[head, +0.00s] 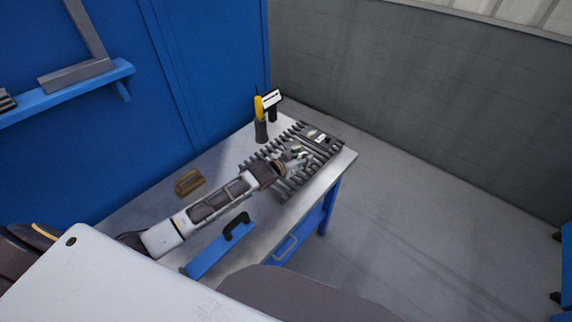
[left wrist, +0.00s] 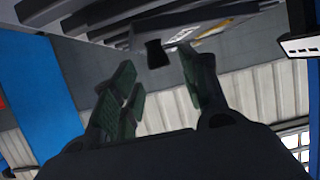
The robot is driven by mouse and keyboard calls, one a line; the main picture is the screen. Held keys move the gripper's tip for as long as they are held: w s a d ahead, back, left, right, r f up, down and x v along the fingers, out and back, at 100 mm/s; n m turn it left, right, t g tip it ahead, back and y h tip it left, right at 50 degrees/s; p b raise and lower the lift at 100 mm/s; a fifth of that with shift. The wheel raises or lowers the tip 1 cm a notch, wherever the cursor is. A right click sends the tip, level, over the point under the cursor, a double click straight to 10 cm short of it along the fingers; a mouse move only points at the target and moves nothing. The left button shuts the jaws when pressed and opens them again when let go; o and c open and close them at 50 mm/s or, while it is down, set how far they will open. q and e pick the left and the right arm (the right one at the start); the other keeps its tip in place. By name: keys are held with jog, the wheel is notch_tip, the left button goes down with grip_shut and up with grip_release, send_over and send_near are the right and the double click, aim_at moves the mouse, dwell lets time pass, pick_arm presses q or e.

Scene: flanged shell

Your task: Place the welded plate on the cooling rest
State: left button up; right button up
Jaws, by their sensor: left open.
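A slatted dark metal rack (head: 262,158) lies on the bench; I cannot tell whether it is the cooling rest. A flat grey plate (head: 318,136) with white marks sits at the rack's far right end; it looks like the welded plate. My left gripper (head: 298,155) is over the rack, just short of the plate, and is open. In the left wrist view its fingers (left wrist: 160,92) are apart, with a small dark stub (left wrist: 157,53) beyond their tips. My right gripper is not in view.
A yellow-handled tool (head: 259,106) stands in a dark holder at the bench's back, beside a white-faced device (head: 272,98). A brown brush-like block (head: 188,182) lies on the left. A blue piece with a black handle (head: 237,227) is near the front edge.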

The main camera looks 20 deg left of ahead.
pick_arm(q)
jog(key=v, duration=1)
dwell(0.4)
jog(key=shift+s, duration=0.2)
dwell(0.6)
